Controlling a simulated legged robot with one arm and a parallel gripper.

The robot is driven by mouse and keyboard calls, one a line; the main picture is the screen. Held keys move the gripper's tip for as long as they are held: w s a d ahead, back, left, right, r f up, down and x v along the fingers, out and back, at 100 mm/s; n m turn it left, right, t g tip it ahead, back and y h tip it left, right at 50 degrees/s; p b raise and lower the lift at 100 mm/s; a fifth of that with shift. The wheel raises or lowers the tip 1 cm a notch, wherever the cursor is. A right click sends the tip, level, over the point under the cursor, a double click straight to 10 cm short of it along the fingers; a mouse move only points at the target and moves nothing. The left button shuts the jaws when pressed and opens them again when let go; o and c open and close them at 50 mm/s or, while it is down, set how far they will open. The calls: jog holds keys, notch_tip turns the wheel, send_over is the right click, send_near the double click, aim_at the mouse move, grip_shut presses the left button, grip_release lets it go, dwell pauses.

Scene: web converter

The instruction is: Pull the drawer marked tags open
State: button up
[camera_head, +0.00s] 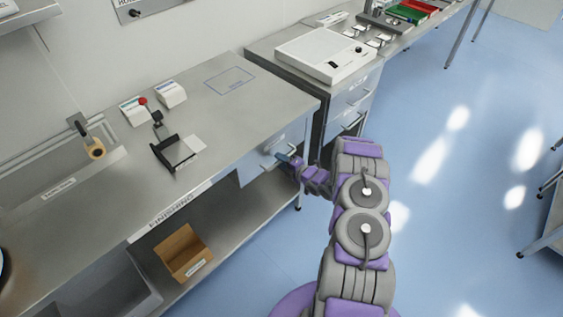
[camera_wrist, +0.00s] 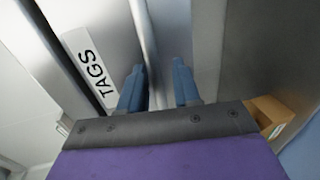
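The drawer marked TAGS (camera_head: 250,168) is under the front edge of the finishing bench, and its white label (camera_wrist: 90,68) shows in the wrist view. Its metal bar handle (camera_wrist: 146,45) runs down between my two blue fingers in the wrist view. My gripper (camera_wrist: 158,85) is open, one finger on each side of the bar, with a gap visible to the right finger. In the head view my gripper (camera_head: 287,160) is at the drawer front, hiding part of the handle. The drawer looks shut or nearly so.
The finishing bench (camera_head: 215,115) carries a black holder (camera_head: 170,155), small boxes and a tape roll (camera_head: 96,150). A cardboard box (camera_head: 185,252) sits on the shelf below. Another drawer cabinet (camera_head: 350,100) stands behind to the right.

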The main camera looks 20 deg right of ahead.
grip_shut()
dwell(0.3)
dwell(0.3)
